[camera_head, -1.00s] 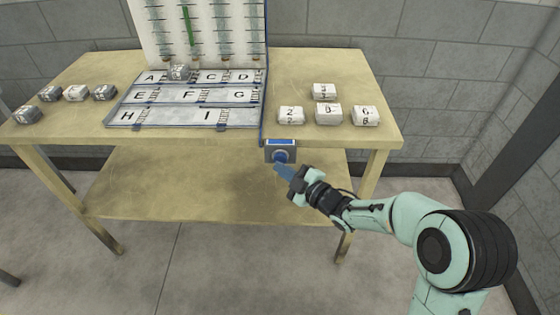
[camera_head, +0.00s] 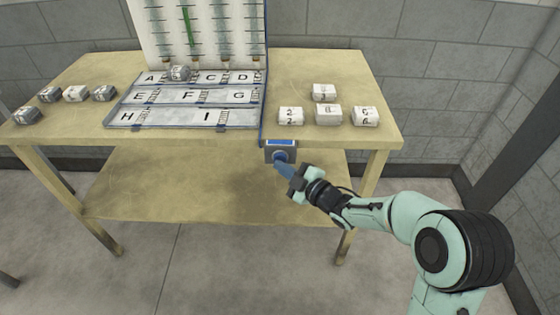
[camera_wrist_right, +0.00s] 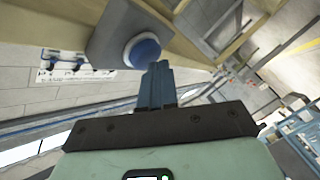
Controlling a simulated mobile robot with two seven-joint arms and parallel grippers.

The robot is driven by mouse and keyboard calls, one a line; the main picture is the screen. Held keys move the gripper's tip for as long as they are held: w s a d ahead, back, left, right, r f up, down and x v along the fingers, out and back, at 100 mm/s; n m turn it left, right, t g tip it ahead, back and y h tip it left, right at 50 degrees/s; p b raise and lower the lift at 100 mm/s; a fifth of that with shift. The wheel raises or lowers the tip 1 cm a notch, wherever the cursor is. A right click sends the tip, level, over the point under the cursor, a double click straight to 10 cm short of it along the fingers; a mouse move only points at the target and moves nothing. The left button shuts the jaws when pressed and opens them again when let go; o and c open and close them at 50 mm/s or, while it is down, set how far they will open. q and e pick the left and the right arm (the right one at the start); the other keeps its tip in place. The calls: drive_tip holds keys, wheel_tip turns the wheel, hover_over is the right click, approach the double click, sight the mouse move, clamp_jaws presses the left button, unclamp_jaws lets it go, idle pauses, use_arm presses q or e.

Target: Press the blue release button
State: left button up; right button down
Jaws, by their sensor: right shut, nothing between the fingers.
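The blue release button (camera_head: 280,156) is a round blue disc on a small grey box (camera_head: 291,147) fixed at the table's front edge, below the lettered board. In the right wrist view the button (camera_wrist_right: 141,52) shows round and blue in its grey housing (camera_wrist_right: 110,38). My right gripper (camera_head: 279,165) is shut and empty, with its blue fingertips at the lower edge of the button in the head view. In the right wrist view the fingertips (camera_wrist_right: 158,68) appear close beside the button; I cannot tell whether they touch it. My left gripper is not in view.
The wooden table (camera_head: 330,62) holds a lettered tray board (camera_head: 185,108) with an upright panel (camera_head: 205,30) behind it. A grey block (camera_head: 180,73) sits on the board's top row. Several white blocks (camera_head: 328,114) stand at right, and several more blocks (camera_head: 76,93) at left.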

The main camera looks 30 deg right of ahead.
idle(0.5)
drive_tip(key=shift+s+a+f+b, duration=0.1)
drive_tip(key=shift+s+a+b, duration=0.3)
drive_tip(key=shift+s, duration=0.3)
drive_tip(key=shift+a, duration=0.1)
drive_tip(key=s, duration=0.1)
drive_tip(key=s+a, duration=0.2)
drive_tip(key=s, duration=0.1)
drive_tip(key=shift+s+a+b, duration=0.1)
drive_tip(key=shift+a+b, duration=0.15)
drive_tip(key=shift+b, duration=0.1)
idle(3.4)
